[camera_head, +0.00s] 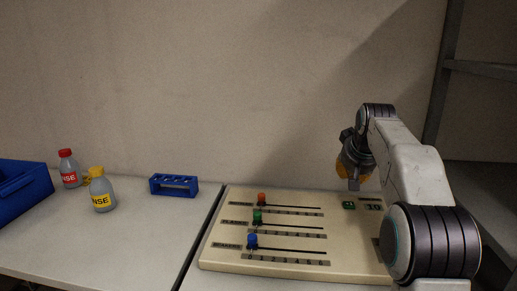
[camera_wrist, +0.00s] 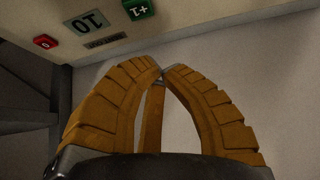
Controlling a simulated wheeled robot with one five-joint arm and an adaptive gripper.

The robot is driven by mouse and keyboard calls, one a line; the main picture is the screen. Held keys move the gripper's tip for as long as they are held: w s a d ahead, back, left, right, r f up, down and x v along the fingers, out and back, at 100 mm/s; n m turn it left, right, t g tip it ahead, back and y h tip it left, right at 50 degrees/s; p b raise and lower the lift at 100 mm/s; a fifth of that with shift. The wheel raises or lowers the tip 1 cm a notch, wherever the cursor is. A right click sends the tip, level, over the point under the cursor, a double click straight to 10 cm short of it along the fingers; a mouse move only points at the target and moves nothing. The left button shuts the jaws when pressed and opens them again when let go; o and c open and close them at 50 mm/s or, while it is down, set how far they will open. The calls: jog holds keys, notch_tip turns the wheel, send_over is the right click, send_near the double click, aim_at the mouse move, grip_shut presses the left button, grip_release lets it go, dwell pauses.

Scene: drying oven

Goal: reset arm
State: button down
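My arm reaches in from the right in the head view. My gripper (camera_head: 354,178) points downward above the right part of a cream control panel (camera_head: 222,254). In the wrist view, the orange fingers of my gripper (camera_wrist: 161,74) curve together, and their tips meet with nothing visible between them. The panel's edge (camera_wrist: 205,32) also shows at the top of the wrist view. It carries a red button (camera_wrist: 45,42), a display (camera_wrist: 90,21) reading 10 and a green +1 button (camera_wrist: 138,9). My arm hides part of the panel's right side in the head view.
The panel has an orange slider (camera_head: 262,197), a green slider (camera_head: 257,215) and a blue slider (camera_head: 252,241). Left are a red-capped bottle (camera_head: 69,171), a yellow-capped bottle (camera_head: 102,191), a blue rack (camera_head: 174,185) and a blue bin (camera_head: 22,192). A dark metal frame (camera_head: 444,75) stands right.

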jog(key=s+a+r+g+p, duration=0.1)
jog(key=s+a+r+p, duration=0.25)
jog(key=s, duration=0.35)
jog(key=s+a+r+n+y+p, duration=0.1)
jog(key=s+a+r+p, duration=0.1)
jog(key=s+p, duration=0.3)
jog(key=s+a+r+g+p, duration=0.1)
jog(key=s+a+r+p, duration=0.2)
jog(key=s, duration=0.5)
jog(key=s+a+f+n+g+p, duration=0.1)
jog(key=s+p, duration=0.7)
jog(key=s, duration=1.1)
jog(key=shift+a+f+g, duration=0.3)
jog(key=shift+a+f, duration=0.45)
jog(key=shift+a, duration=0.35)
jog(key=shift+d, duration=0.15)
